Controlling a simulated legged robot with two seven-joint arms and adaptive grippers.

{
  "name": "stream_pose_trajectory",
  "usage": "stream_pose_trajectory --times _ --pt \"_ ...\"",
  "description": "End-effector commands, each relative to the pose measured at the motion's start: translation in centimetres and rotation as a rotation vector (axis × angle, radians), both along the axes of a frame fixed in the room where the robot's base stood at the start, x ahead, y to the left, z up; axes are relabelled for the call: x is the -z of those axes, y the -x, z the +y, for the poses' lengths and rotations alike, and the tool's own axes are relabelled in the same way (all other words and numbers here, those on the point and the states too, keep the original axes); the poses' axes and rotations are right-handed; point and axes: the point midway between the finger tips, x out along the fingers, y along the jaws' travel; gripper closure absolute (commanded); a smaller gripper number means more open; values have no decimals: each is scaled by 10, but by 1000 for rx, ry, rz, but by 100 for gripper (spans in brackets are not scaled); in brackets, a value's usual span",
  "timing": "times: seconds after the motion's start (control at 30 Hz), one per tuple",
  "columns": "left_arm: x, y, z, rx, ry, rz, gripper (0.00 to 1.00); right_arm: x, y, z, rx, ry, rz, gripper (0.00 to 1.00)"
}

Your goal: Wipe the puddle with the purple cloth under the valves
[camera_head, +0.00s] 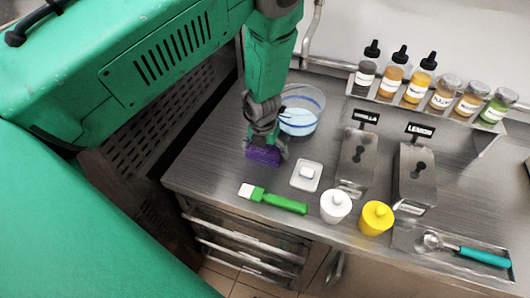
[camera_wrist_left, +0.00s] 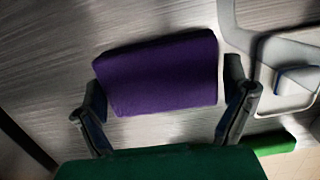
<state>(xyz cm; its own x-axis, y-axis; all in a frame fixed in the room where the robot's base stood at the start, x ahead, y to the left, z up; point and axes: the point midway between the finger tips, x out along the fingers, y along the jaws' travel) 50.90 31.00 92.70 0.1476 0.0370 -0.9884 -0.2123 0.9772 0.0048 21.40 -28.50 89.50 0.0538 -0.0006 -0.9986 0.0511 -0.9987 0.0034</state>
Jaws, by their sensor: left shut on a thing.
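My left gripper (camera_head: 265,147) is shut on the purple cloth (camera_head: 264,156), a thick block-like piece, at the left part of the steel counter (camera_head: 215,150). In the left wrist view the cloth (camera_wrist_left: 160,73) lies between the two fingers, slightly tilted. I cannot tell whether it touches the counter. Two metal units with black knobs stand to the right, labelled vanilla (camera_head: 357,160) and lemon (camera_head: 414,175). I cannot make out a puddle in either view. My right gripper is not in view.
A clear bowl (camera_head: 313,101) of bluish liquid stands behind the gripper. A small white dish (camera_head: 306,176), green-handled brush (camera_head: 273,199), white jar (camera_head: 335,206) and yellow jar (camera_head: 376,218) line the front. A scoop (camera_head: 470,252) lies in a tray at right. Several bottles fill the rack (camera_head: 430,115).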

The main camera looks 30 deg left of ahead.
Motion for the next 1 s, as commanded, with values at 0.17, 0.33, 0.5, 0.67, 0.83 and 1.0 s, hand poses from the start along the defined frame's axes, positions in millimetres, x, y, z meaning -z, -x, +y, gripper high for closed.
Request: stream_pose_trajectory --times 0.17,0.33,0.5,0.67,0.83,1.0 --pt "0 3 1 -5 2 1 30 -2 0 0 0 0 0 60" --pt "0 19 -3 -8 3 2 30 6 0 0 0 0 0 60" --pt "0 32 -8 -7 2 1 30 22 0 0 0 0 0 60" --pt "-2 39 -10 -3 1 3 30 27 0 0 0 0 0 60" --pt "-3 43 -11 -3 1 1 30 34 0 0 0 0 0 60" --pt "-2 53 -13 -4 2 0 30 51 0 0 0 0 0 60"
